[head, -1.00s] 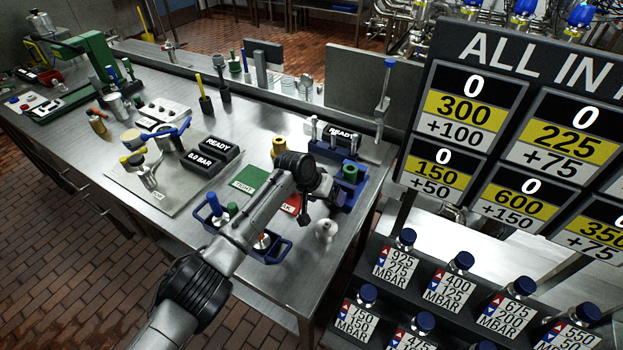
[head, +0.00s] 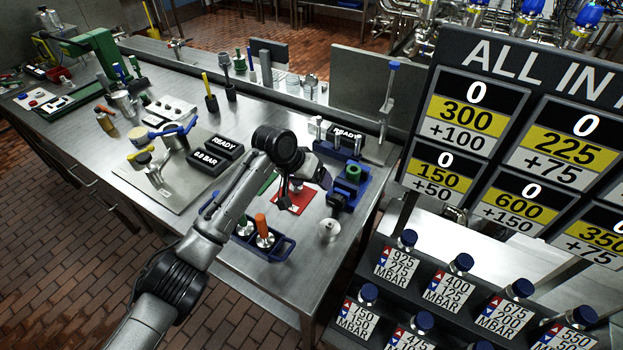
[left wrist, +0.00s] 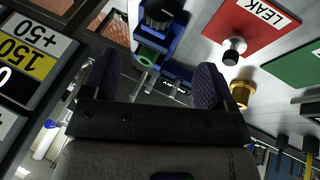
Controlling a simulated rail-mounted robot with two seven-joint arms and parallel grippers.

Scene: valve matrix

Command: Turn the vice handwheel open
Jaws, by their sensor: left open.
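The blue vice (head: 343,188) stands near the right end of the bench, with a green round part (head: 353,173) in it. A black knob-like part, which looks like its handwheel (head: 336,202), faces the front. In the left wrist view the blue vice (left wrist: 168,42) lies beyond the fingers, with the black handwheel (left wrist: 160,12) at the top edge. My left gripper (left wrist: 156,62) is open with nothing between its fingers. In the head view my left gripper (head: 290,190) hangs left of the vice, apart from the handwheel. My right gripper is not in view.
The red LEAK pad (head: 296,198) lies left of the vice. A blue tray (head: 285,250) with orange- and green-handled tools stands in front. A pale spool-like part (head: 329,230) stands near the bench edge. A rack with a READY display (head: 346,133) is behind. A price board (head: 520,130) rises at right.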

